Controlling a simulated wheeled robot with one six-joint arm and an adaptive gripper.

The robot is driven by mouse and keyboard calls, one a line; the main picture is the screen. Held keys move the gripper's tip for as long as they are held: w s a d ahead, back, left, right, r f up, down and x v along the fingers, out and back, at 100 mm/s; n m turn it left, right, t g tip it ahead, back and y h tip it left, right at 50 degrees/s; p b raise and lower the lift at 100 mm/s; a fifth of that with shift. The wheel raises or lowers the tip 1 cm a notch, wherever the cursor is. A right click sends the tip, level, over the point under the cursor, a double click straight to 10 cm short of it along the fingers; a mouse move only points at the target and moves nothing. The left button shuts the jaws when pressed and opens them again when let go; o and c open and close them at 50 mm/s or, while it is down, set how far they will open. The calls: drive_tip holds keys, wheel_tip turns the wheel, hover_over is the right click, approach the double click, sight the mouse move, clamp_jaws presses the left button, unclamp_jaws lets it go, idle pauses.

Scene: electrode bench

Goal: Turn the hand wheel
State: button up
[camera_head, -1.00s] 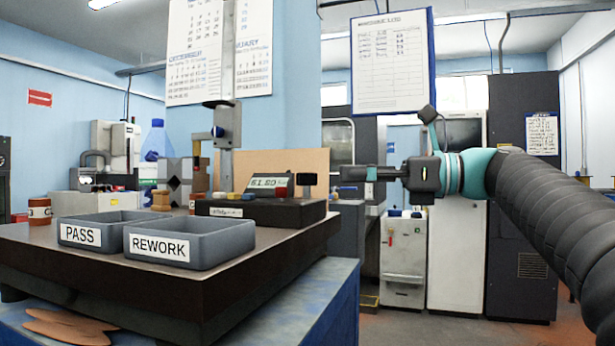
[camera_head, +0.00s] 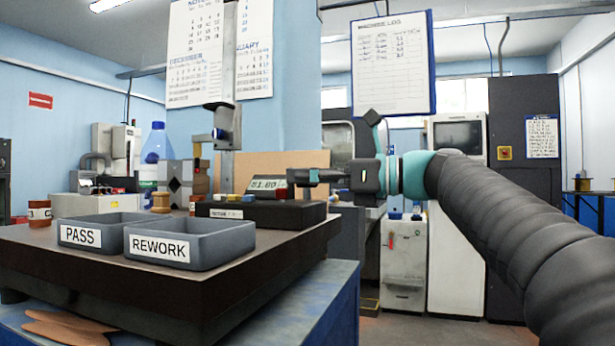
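A height gauge with a dark base (camera_head: 290,215), a digital display (camera_head: 266,184) and a tall grey column (camera_head: 227,145) stands on the dark bench plate. The small dark part at the base's right end, which may be the hand wheel, is now mostly hidden by my gripper's fingers. My gripper (camera_head: 292,177) comes in level from the right, its tips at the display's right edge. I see the fingers edge-on as one dark bar, so whether they are open or shut, or touch the wheel, cannot be told.
Grey PASS (camera_head: 88,219) and REWORK (camera_head: 190,234) trays sit at the bench plate's (camera_head: 215,284) front. A clipboard (camera_head: 392,64) hangs above my gripper.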

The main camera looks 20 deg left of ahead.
clamp_jaws()
drive_tip(key=shift+m+t, duration=0.3)
drive_tip(key=shift+t, duration=0.1)
drive_tip(key=m+t, duration=0.2)
drive_tip(key=t, duration=0.1)
drive_tip(key=m+t+h+p, duration=0.1)
drive_tip(key=t, duration=0.2)
drive_tip(key=shift+s+r+m+h, duration=0.2)
drive_tip(key=shift+m+h, duration=0.1)
drive_tip(key=shift+m, duration=0.1)
drive_tip(key=shift+w+f+m+t+h+p, duration=0.15)
drive_tip(key=shift+m+t+h+p, duration=1.05)
drive_tip(key=shift+m+t, duration=0.75)
drive_tip(key=shift+m+t+h, duration=0.65)
drive_tip(key=shift+t+h, duration=0.45)
drive_tip(key=shift+t, duration=0.15)
drive_tip(key=shift+o, duration=2.3)
unclamp_jaws()
